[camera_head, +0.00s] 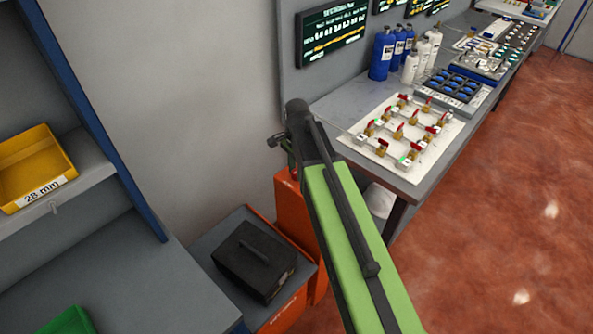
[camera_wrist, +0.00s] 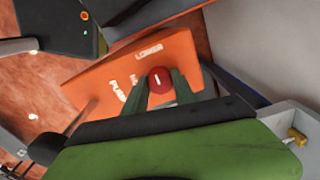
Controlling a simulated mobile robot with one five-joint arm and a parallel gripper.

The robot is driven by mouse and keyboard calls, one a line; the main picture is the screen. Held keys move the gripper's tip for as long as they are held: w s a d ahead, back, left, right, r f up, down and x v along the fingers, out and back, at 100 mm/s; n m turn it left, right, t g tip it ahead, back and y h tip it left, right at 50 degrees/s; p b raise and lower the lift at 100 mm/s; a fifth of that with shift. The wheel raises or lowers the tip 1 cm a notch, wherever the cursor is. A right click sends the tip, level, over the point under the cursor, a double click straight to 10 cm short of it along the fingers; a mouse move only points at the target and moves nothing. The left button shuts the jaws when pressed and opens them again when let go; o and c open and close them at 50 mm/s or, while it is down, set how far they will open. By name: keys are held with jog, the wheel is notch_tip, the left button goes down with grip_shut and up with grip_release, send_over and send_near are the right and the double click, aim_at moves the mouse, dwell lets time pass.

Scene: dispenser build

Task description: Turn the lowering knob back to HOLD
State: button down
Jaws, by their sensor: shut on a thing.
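The lowering knob (camera_wrist: 161,78) is round and red with a short white mark, on top of an orange housing (camera_wrist: 185,52) in the wrist view. The mark runs roughly up and down in that picture. The word LOWER is printed above the knob and PUMP to its left; another label beside the knob is mostly hidden by a finger. My gripper (camera_wrist: 161,88) has one dark green finger on each side of the knob and is shut on it. In the head view my gripper (camera_head: 284,147) is over the orange housing (camera_head: 293,210), and the knob is hidden there.
A black box (camera_head: 254,260) sits on a grey-topped orange unit at the lower middle. The bench (camera_head: 335,103) at right carries a white valve board (camera_head: 440,152) and bottles. A shelf at left holds a yellow bin (camera_head: 33,165). Red floor lies open at right.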

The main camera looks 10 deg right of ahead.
dwell(0.3)
jog(key=n, duration=0.8)
jog(key=shift+n, duration=0.3)
jog(key=n, duration=0.4)
jog(key=shift+n, duration=0.3)
jog(key=n, duration=0.4)
jog(key=shift+w+n, duration=0.1)
jog(key=shift+n, duration=0.2)
jog(key=c, duration=1)
grip_release()
